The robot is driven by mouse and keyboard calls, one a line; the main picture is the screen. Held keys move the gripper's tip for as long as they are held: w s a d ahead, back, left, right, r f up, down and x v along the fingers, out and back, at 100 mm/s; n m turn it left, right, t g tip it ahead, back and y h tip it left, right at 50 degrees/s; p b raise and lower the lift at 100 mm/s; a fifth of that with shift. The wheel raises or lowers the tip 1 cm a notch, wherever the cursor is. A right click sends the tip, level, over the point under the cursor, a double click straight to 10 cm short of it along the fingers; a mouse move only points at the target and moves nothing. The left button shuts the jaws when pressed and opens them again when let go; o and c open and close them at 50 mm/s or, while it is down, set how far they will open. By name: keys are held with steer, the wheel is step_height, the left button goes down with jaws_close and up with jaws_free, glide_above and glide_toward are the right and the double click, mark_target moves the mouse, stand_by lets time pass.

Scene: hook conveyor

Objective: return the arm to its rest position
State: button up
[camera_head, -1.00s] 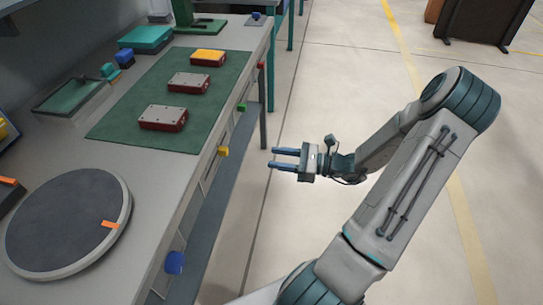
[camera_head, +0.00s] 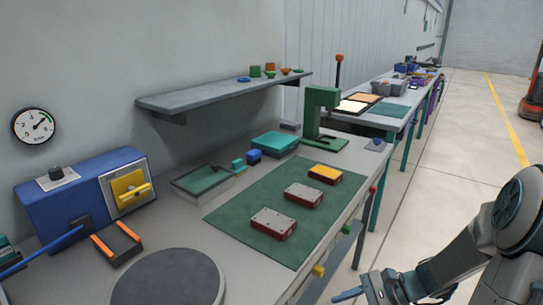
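My gripper (camera_head: 348,296) is at the bottom edge of the head view, right of the bench front. One blue finger shows and points left; the other is cut off by the frame edge. A second ago both fingers showed, parallel, spread apart and empty. My arm (camera_head: 470,262) reaches in from the lower right, bent, over the floor. Its lower links are out of view.
The bench (camera_head: 345,222) runs along the left, with a green mat (camera_head: 245,218), red boxes and a round turntable (camera_head: 170,283). A wall shelf (camera_head: 225,92) hangs above. The floor (camera_head: 430,160) beside the bench is clear.

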steer(key=s+a+r+n+t+h+p, duration=0.1)
steer(key=s+r+n+h+p, duration=0.2)
steer(key=r+n, duration=0.4)
steer(key=s+a+r+n+t+h+p, duration=0.1)
steer(key=s+r+n+h+p, duration=0.2)
steer(key=s+r+n+h, duration=0.2)
step_height(320, 180, up, 7)
steer(key=n+h, duration=0.3)
steer(key=shift+s+a+f, duration=0.15)
steer(key=shift+s+a, duration=0.05)
steer(key=shift+s, duration=0.2)
stand_by(1.8)
